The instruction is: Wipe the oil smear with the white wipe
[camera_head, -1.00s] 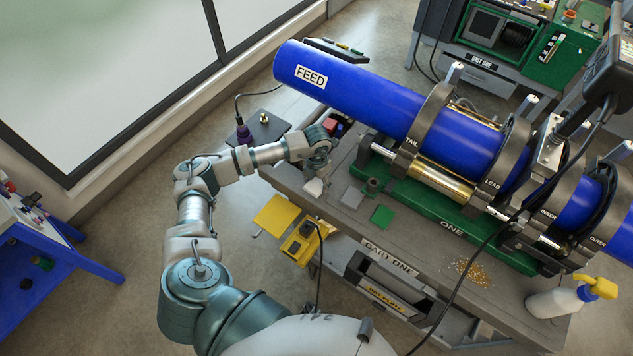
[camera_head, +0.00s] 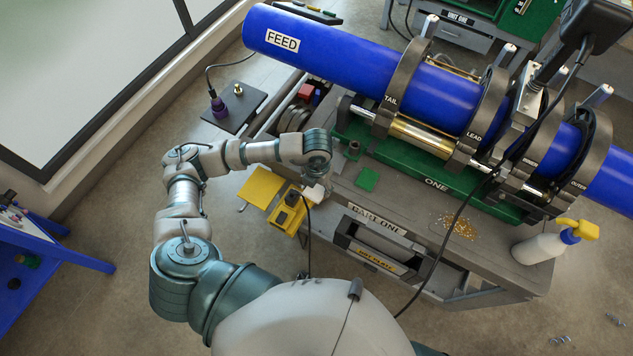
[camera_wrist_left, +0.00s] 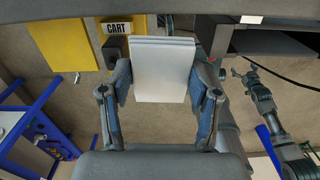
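My left gripper (camera_head: 317,186) is over the cart's near left edge in the head view. In the left wrist view a white, flat, folded wipe (camera_wrist_left: 163,70) stands between the two fingers of my left gripper (camera_wrist_left: 160,88). The fingers press on its two sides. In the head view only a small pale bit of it shows below the wrist. An amber speckled patch (camera_head: 455,226) lies on the cart top at the right; I cannot tell whether it is oil or shavings. What seems to be my right gripper (camera_wrist_left: 243,72) shows small in the left wrist view, its fingers unclear.
The grey cart (camera_head: 400,205) carries a blue pipe (camera_head: 340,50) in dark clamps on a green base (camera_head: 400,165). A white spray bottle (camera_head: 540,247) stands at the right end. A black cable (camera_head: 440,250) hangs across the cart front. A green square (camera_head: 367,179) lies near the gripper.

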